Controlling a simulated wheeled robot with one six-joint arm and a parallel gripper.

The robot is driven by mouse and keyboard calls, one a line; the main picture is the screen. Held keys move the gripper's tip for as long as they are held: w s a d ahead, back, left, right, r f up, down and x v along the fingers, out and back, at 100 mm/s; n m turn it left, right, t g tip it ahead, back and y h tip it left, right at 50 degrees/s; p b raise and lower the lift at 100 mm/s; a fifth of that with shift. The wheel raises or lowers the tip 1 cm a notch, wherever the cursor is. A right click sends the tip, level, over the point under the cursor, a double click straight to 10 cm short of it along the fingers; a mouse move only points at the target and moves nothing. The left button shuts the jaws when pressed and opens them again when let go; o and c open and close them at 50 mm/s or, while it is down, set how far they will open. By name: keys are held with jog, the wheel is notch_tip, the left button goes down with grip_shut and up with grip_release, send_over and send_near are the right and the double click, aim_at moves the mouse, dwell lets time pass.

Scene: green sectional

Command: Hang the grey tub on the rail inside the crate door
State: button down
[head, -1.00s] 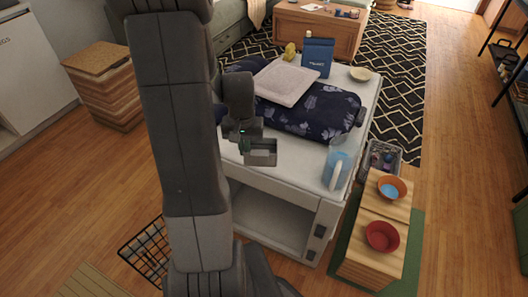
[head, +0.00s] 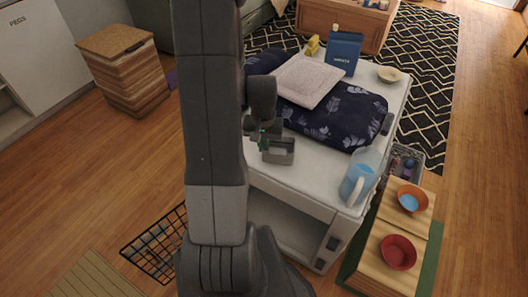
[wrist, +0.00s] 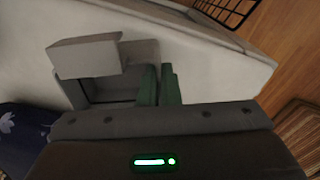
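The grey tub (head: 279,151) is a small open box, held over the near left part of the white table. In the wrist view the tub (wrist: 85,56) shows its open inside and a thicker block at its upper left. My gripper (head: 264,134) is at the tub's side. In the wrist view its green fingers (wrist: 159,86) are close together at the tub's right edge, seemingly with its wall between them. A striped wooden box (head: 125,72) with a flat lid stands on the floor at left. I cannot make out an open door or a rail.
The white table (head: 318,155) carries a dark blue patterned cloth, a pale folded towel, a blue bag (head: 345,53) and a blue jug (head: 358,180). A black wire basket (head: 155,250) is on the floor. Bowls stand on wooden blocks at right.

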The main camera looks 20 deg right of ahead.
jog(key=shift+f, duration=1.65)
jog(key=shift+f+b, duration=0.15)
jog(key=shift+b, duration=0.15)
jog(key=c, duration=1.6)
grip_release()
jog(key=shift+c, duration=0.2)
notch_tip(320, 180, up, 12)
jog(key=shift+r+p, duration=0.2)
jog(key=shift+p, duration=0.7)
jog(key=shift+f, duration=0.1)
